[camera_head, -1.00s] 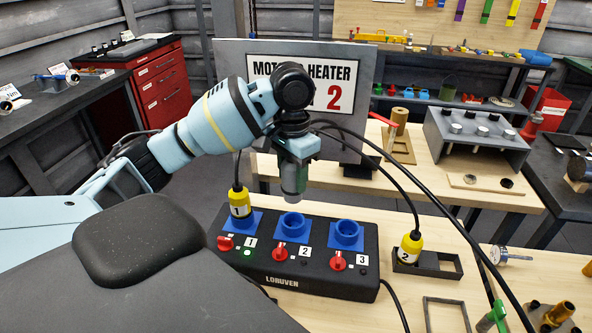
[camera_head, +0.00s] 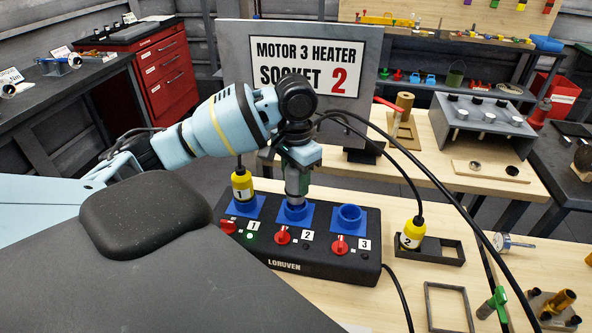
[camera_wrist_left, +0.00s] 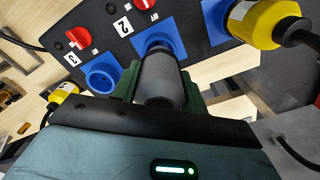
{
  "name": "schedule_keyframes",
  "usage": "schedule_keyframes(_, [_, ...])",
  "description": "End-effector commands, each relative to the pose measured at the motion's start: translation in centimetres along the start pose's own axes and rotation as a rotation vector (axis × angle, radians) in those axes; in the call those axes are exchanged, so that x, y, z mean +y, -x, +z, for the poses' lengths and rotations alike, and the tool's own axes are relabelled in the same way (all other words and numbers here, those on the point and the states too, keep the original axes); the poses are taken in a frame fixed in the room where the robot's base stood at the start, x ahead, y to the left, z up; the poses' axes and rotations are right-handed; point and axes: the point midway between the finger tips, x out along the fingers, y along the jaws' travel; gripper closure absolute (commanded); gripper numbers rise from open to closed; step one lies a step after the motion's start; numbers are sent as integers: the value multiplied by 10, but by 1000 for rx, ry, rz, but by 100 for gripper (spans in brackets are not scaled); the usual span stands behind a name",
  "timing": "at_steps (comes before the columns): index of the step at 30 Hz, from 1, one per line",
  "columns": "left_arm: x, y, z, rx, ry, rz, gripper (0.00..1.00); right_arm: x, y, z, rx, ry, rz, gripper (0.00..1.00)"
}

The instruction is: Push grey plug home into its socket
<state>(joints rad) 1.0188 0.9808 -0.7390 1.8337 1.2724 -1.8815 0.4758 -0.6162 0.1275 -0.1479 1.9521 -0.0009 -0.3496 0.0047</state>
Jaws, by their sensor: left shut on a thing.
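The grey plug (camera_head: 296,185) is upright in my left gripper (camera_head: 297,165), its lower end at the mouth of the blue round socket 2 (camera_head: 294,212), the middle one on the black LORUVEN box (camera_head: 325,265). In the left wrist view the plug (camera_wrist_left: 161,82) sits between my green fingers, with its far end at the blue socket plate (camera_wrist_left: 152,32). How deep it sits cannot be told. Yellow plug 1 (camera_head: 242,186) stands in the left socket. The right socket 3 (camera_head: 349,216) is empty. My right gripper is not in view.
Yellow plug 2 (camera_head: 411,232) stands in a dark holder (camera_head: 445,250) to the right. Black cables hang across the right side. A sign reading "MOTOR 3 HEATER SOCKET 2" (camera_head: 304,66) stands behind the arm. Red switches (camera_head: 282,236) line the box front.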

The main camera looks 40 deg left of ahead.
Motion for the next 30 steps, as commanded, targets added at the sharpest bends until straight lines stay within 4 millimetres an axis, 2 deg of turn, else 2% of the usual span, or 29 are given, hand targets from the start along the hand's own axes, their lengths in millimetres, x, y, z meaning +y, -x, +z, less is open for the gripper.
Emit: schedule_keyframes(30, [0, -2, 0, 3, 0, 0, 84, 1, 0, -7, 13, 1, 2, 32])
